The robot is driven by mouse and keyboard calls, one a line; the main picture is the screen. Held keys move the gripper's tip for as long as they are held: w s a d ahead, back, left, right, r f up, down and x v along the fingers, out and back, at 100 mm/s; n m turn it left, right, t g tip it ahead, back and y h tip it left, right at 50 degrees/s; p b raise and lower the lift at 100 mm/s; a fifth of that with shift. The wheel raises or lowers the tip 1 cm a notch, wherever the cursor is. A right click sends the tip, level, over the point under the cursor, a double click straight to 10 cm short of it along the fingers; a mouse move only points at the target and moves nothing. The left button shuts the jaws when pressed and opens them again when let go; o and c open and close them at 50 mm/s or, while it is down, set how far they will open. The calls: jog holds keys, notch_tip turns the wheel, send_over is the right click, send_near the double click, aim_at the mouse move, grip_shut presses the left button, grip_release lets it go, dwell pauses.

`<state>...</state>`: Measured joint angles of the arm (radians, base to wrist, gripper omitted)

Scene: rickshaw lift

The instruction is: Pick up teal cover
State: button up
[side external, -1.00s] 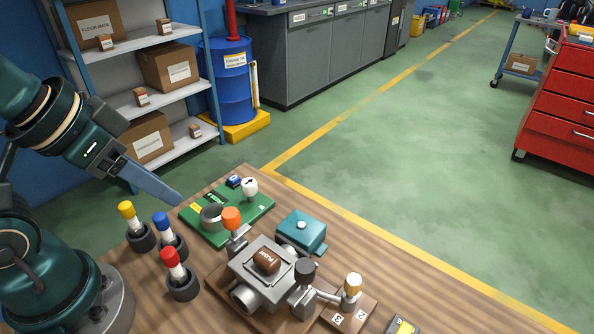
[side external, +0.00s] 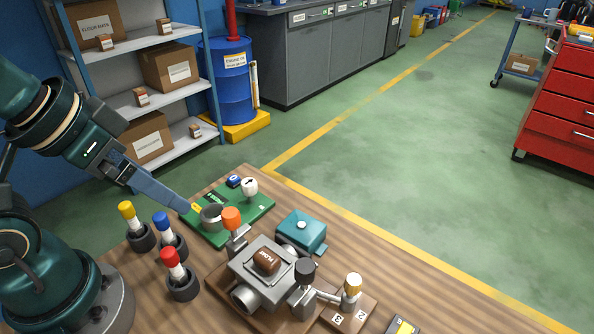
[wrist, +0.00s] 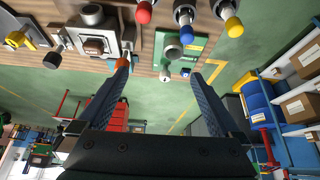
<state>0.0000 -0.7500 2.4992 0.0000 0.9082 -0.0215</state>
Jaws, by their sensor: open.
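An orange-capped lever (side external: 231,219) stands between the board and the pump block. Black holders with yellow (side external: 127,210), blue (side external: 161,220) and red (side external: 171,257) capped pieces stand at the left. A grey ring (side external: 211,217) and white knob (side external: 249,187) stand on the board.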

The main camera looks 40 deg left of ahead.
jog(key=w+r+n, duration=0.1)
jog(key=w+r, duration=0.4)
jog(key=g, duration=0.6)
send_over(302, 226)
notch_tip(302, 226, down, 14)
jog(key=shift+r, duration=0.15)
jog(key=shift+s+f+m, duration=0.1)
jog(key=shift+f+m, duration=0.2)
jog(key=shift+f, duration=2.3)
jog(key=c, duration=1.2)
